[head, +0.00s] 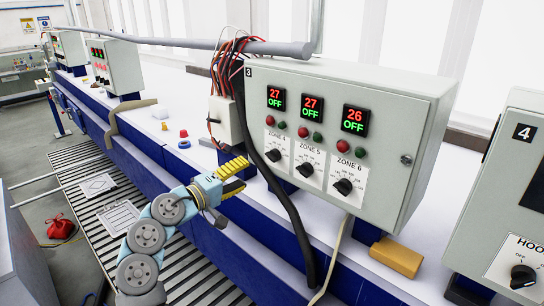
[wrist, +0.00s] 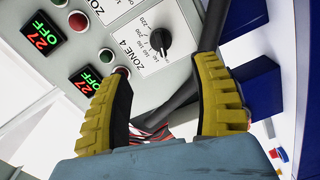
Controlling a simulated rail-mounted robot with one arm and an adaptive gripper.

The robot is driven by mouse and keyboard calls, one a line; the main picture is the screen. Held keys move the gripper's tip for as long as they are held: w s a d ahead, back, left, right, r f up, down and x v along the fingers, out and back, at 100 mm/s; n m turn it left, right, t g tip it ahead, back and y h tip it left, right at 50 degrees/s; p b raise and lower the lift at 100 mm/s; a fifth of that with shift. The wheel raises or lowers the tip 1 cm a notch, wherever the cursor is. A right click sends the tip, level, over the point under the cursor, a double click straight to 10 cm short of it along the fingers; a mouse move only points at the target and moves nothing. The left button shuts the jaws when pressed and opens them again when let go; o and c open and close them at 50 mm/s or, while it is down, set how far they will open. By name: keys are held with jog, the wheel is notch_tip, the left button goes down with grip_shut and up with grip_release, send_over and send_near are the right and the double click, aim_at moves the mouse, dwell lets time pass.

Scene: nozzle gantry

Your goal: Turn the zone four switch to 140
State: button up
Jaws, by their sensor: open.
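The zone four switch (head: 273,156) is a black knob on a white scale plate, at the left of the grey control box (head: 420,122). It also shows in the wrist view (wrist: 159,41), past my fingertips and between their lines, beside the printed ZONE 4 label. Its scale numbers are partly legible; I cannot tell its exact setting. My gripper (head: 240,176), with yellow ribbed fingers, is open and empty. It is left of and a little below the switch in the head view, apart from it. The zone four display (head: 276,98) reads 27 OFF.
A thick black cable (head: 262,150) hangs between my gripper and the box; it also shows right of the switch in the wrist view (wrist: 214,24). The zone five knob (head: 305,169) and zone six knob (head: 343,186) are to the right. A yellow block (head: 397,257) lies below the box.

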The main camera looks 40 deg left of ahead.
aim_at(270, 159)
jog(key=shift+w+d+p, duration=0.2)
jog(key=shift+w+p, duration=0.35)
jog(key=shift+w, duration=2.4)
jog(key=shift+w+d+p, duration=0.15)
jog(key=shift+w+p, duration=0.35)
jog(key=shift+w, duration=2.45)
grip_shut()
